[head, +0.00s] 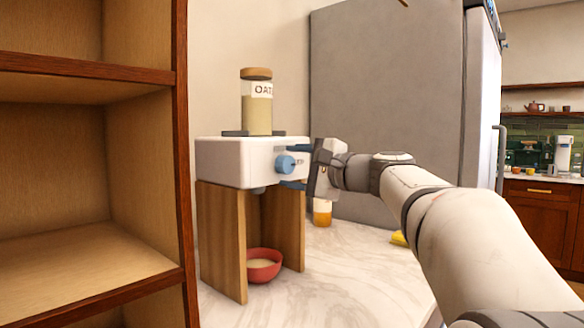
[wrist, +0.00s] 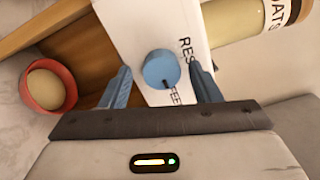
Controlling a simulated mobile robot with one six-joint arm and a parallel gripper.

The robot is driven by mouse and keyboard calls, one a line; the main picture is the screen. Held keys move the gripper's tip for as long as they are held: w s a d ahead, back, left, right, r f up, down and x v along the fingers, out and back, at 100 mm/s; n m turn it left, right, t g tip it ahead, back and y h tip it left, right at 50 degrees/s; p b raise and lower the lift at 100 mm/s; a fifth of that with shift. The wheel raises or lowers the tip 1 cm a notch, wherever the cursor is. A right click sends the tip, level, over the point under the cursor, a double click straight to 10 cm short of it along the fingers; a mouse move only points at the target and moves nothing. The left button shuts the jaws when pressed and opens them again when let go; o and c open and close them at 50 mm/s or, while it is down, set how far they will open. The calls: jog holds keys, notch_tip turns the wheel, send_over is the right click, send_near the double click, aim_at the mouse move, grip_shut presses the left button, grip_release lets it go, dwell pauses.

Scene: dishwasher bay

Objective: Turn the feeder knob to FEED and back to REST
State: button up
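The blue round feeder knob (head: 285,165) sits on the front of the white feeder box (head: 225,160). In the wrist view the knob (wrist: 161,69) has a dark mark near its lower edge, pointing toward the partly hidden FEED lettering (wrist: 175,95). The REST lettering (wrist: 185,60) is to its upper right. My gripper (head: 288,166) is open in front of the box, one finger above and one below the knob. In the wrist view my gripper (wrist: 160,80) shows a gap between each finger and the knob. Nothing is held.
An oats jar (head: 257,105) stands on top of the feeder. A red bowl (head: 263,268) with pale contents sits below between wooden side panels (head: 222,240). An amber-filled jar (head: 322,212) and a yellow item (head: 398,238) stand behind on the marble counter (head: 340,270). Wooden shelving (head: 90,70) is left.

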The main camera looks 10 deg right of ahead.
jog(key=v, duration=0.8)
jog(key=shift+w+p, duration=0.1)
jog(key=shift+p, duration=0.2)
